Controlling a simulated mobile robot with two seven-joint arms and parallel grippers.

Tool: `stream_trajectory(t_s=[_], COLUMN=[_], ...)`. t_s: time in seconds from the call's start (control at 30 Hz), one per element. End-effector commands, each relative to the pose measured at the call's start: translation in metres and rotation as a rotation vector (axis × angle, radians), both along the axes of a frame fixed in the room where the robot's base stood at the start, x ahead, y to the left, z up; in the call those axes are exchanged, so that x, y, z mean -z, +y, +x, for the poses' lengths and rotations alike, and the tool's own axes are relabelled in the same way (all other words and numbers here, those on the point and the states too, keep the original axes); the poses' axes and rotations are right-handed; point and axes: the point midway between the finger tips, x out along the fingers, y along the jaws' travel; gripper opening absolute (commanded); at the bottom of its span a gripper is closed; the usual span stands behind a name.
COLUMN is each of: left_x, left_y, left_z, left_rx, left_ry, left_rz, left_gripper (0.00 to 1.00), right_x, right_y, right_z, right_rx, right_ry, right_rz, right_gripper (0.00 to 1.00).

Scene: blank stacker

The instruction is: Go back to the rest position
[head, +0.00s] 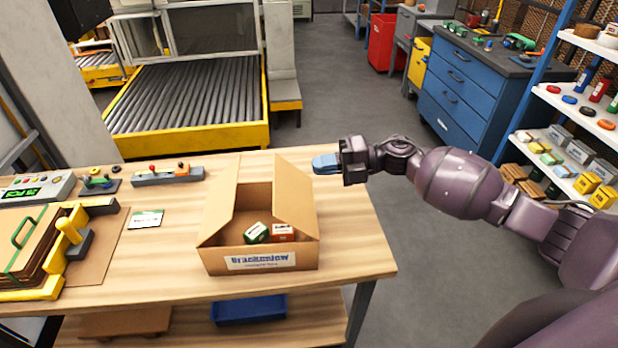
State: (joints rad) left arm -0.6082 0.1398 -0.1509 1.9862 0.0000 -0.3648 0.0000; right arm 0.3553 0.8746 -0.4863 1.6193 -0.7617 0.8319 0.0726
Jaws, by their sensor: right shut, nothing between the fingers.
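My right gripper (326,164) is in the head view, just right of the open cardboard box and over the right side of the wooden table. Its blue fingertips point left and are shut with nothing between them. The purple right arm comes in from the right edge. The cardboard box (262,262) stands open on the table (352,240), with a green-and-white small box (256,233) and a red-and-white small box (283,233) inside. My left gripper is not in view.
A yellow stacking fixture (68,228), a panel with a green display (35,187) and a lever unit (167,175) occupy the table's left. A roller conveyor (190,95) lies behind. A blue drawer cabinet (458,85) and loaded shelves (565,100) stand right. Grey floor (420,260) is open beside the table.

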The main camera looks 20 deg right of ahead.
Motion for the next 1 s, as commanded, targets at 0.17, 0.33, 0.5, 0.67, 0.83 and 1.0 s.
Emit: stream_trajectory(t_s=[0.17,0.33,0.5,0.67,0.83,1.0], left_x=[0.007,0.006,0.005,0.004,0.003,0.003], left_y=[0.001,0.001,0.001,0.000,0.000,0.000], left_z=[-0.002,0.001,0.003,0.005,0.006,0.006], left_rx=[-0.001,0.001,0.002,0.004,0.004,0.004], left_ry=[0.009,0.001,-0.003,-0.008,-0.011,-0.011], left_rz=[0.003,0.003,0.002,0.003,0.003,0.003], left_gripper=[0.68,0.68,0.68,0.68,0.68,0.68], right_x=[-0.023,-0.037,-0.044,-0.045,-0.051,-0.079], right_y=[-0.023,-0.036,-0.042,-0.043,-0.047,-0.049], right_z=[-0.007,-0.011,-0.013,-0.012,0.004,0.032], right_rx=[0.001,-0.001,0.000,0.004,0.114,0.333], right_ry=[-0.002,-0.002,-0.002,-0.006,-0.024,-0.031], right_rz=[-0.003,-0.002,-0.001,-0.001,0.031,0.177], right_gripper=[0.00,0.00,0.00,0.00,0.00,0.00])
